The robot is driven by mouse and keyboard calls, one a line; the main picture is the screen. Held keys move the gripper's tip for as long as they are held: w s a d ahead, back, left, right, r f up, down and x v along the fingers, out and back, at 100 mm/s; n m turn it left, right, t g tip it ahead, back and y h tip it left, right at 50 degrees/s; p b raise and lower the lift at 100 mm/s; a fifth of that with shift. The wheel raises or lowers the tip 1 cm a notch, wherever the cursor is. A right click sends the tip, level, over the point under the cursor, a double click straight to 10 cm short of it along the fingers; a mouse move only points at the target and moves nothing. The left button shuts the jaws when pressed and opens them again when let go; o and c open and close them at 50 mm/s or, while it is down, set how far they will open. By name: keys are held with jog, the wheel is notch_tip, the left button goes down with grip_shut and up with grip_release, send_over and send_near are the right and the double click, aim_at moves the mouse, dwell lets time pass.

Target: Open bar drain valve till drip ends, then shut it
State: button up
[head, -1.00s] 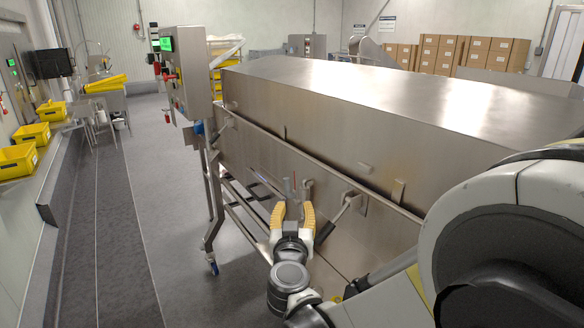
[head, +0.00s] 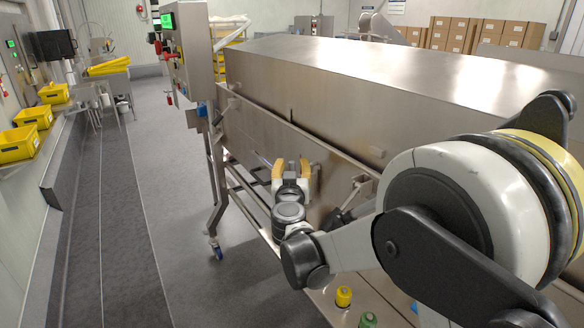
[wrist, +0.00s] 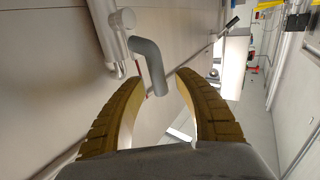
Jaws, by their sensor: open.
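In the wrist view, a bent grey tube or lever (wrist: 148,62) hangs beside a silver pipe fitting (wrist: 118,30) on the steel wall. I cannot tell if the bent piece is the valve's handle or its outlet. A thin red strip (wrist: 138,66) shows next to it. My gripper (wrist: 160,80) is open, with its two yellow ridged fingers either side of the bent piece's lower end; contact is not clear. In the head view my gripper (head: 291,166) is against the side of the steel tunnel (head: 300,100) and hides the fitting. No drip can be made out.
A bracketed lever (head: 357,188) sticks out from the tunnel side, right of my gripper. A yellow-capped item (head: 343,296) and a green one (head: 368,320) are low in front. The floor at left is clear.

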grip_shut()
jog(key=shift+w, duration=0.1)
jog(key=shift+w+a+r+n+g+p, duration=0.15)
jog(key=shift+w+a+n+g+p, duration=0.15)
jog(key=shift+g+p, duration=0.45)
jog(key=w+a+f+n+g+h+p, duration=0.4)
jog(key=f+g+p, duration=0.4)
jog(key=g+p, duration=0.2)
jog(key=shift+w+f+n+g+h, duration=0.35)
jog(key=shift+w+n+g+h, duration=0.25)
jog(key=shift+n+g, duration=0.45)
jog(key=shift+w+f, duration=0.1)
